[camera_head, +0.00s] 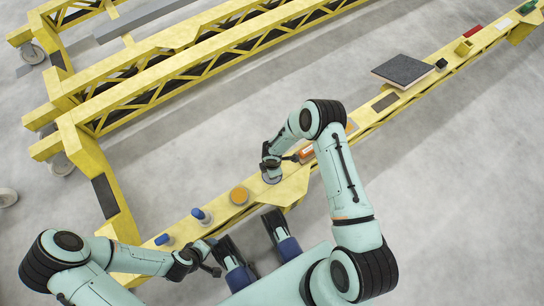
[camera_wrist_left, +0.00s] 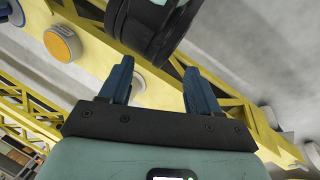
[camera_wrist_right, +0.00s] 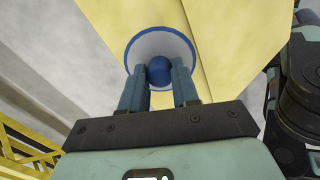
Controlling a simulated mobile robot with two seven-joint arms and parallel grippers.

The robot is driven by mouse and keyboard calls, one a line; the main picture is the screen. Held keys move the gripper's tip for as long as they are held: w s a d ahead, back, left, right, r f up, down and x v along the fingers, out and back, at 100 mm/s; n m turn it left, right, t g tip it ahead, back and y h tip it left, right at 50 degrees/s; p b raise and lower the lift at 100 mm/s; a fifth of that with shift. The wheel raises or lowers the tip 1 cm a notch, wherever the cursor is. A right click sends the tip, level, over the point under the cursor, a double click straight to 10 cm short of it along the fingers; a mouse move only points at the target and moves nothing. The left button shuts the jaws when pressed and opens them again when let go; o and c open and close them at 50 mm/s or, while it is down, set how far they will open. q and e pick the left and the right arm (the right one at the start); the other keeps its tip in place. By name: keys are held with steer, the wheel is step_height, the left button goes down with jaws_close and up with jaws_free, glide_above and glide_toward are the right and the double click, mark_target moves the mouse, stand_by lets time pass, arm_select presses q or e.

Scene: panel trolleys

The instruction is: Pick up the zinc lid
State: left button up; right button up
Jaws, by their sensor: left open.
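The zinc lid (camera_head: 272,180) is a pale grey disc with a blue rim. It lies on the yellow beam (camera_head: 225,212) in the head view. In the right wrist view the lid (camera_wrist_right: 160,42) shows its round blue knob (camera_wrist_right: 159,70). My right gripper (camera_wrist_right: 160,76) has one finger on each side of this knob, apparently touching it. In the head view my right gripper (camera_head: 271,170) is over the lid and partly covers it. My left gripper (camera_head: 214,256) is open and empty, in front of the beam. Its spread fingers (camera_wrist_left: 160,80) show in the left wrist view.
An orange disc (camera_head: 239,195) and two blue-handled pieces (camera_head: 201,215) (camera_head: 165,240) stand on the beam to the left. An orange block (camera_head: 307,153) and a dark square panel (camera_head: 402,70) are farther right. Yellow trolley frames (camera_head: 170,65) stand behind. Grey floor is clear at right.

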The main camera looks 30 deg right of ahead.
jaws_close()
steer(key=shift+r, duration=0.1)
